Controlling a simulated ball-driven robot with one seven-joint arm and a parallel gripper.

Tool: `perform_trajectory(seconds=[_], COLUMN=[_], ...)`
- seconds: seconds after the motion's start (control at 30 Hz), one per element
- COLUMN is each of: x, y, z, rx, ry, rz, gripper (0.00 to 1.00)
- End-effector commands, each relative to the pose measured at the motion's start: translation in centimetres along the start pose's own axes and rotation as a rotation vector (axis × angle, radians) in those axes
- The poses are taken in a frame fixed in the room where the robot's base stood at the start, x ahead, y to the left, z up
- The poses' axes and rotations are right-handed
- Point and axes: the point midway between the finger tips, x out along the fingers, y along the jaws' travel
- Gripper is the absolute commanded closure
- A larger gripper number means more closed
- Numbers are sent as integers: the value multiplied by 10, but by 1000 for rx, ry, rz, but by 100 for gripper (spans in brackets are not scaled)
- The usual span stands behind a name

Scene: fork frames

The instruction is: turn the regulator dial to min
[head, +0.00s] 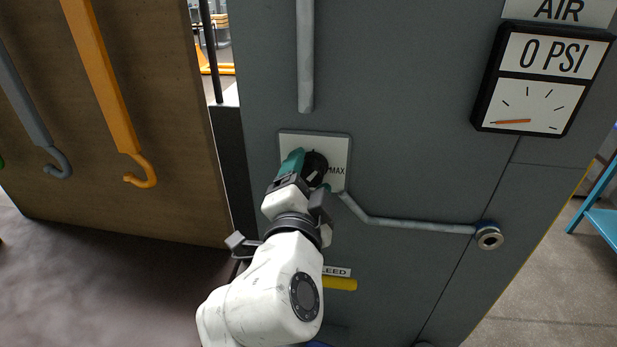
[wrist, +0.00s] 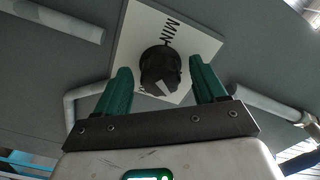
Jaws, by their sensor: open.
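The regulator dial (head: 317,160) is a round black knob on a white plate (head: 342,149) on the grey panel. MAX is printed on the plate to its right in the head view; MIN shows above the knob in the wrist view. In the wrist view the dial (wrist: 160,66) has a white mark on the side away from MIN. My gripper (head: 309,174) is at the plate, its green fingers open. In the wrist view my gripper (wrist: 158,66) has one finger on each side of the knob, with gaps visible. The head view hides the plate's left part.
A gauge (head: 540,82) at upper right reads 0 PSI under AIR. A grey pipe (head: 415,226) runs right from the plate to a round fitting (head: 489,237). A yellow handle (head: 340,283) by a partly hidden label is below. Orange (head: 100,75) and grey hooks hang left.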

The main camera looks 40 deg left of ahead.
Motion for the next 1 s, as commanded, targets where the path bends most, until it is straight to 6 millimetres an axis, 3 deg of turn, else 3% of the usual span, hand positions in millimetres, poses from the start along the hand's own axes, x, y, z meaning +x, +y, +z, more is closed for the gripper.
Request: perform_trajectory(seconds=[0.07,0.63,1.0], x=[0,0,0], y=[0,0,1], z=[0,0,1], rx=[0,-1,-64], ry=[0,0,-1], rz=[0,1,1], gripper=[31,85,85])
